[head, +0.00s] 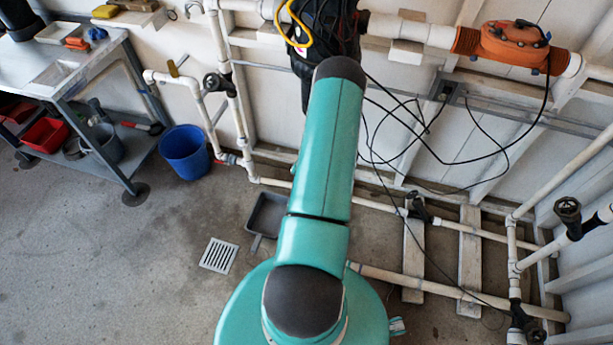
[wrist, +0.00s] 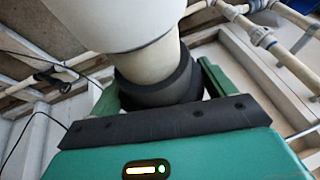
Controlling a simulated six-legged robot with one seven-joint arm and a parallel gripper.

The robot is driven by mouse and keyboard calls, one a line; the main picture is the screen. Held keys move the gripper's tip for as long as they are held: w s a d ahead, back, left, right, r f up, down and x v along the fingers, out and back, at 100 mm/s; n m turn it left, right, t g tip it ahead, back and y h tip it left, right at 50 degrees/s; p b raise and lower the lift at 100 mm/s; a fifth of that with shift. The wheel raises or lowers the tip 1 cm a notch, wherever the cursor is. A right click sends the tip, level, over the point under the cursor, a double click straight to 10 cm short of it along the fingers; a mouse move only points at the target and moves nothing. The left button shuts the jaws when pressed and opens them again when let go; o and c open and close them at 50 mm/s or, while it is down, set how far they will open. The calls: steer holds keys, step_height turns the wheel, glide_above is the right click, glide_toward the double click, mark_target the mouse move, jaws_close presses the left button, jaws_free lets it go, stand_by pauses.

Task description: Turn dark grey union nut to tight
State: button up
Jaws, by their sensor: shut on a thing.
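The dark grey union nut (wrist: 160,80) is a thick ring around a cream pipe, below a large white cylindrical body (wrist: 110,20) in the wrist view. My gripper (wrist: 158,92) has one green finger on each side of the nut and is shut on it. The dark palm edge of the gripper lies just in front of the nut. The nut's far side and its thread are hidden, so I cannot tell how tight it is. In the head view my arm rises to the wall pipes at the top, and I cannot make out the nut there.
White pipes with an orange fitting (head: 515,43) run along the wall in the head view. Black cables (head: 440,160) hang right of my arm. A blue bucket (head: 185,150) and a metal workbench (head: 75,60) stand left. The floor at lower left is clear around a drain grate (head: 219,255).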

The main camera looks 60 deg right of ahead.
steer(key=o, duration=0.9)
steer(key=v, duration=1.3)
steer(key=shift+r, duration=0.4)
steer(key=shift+a, duration=0.15)
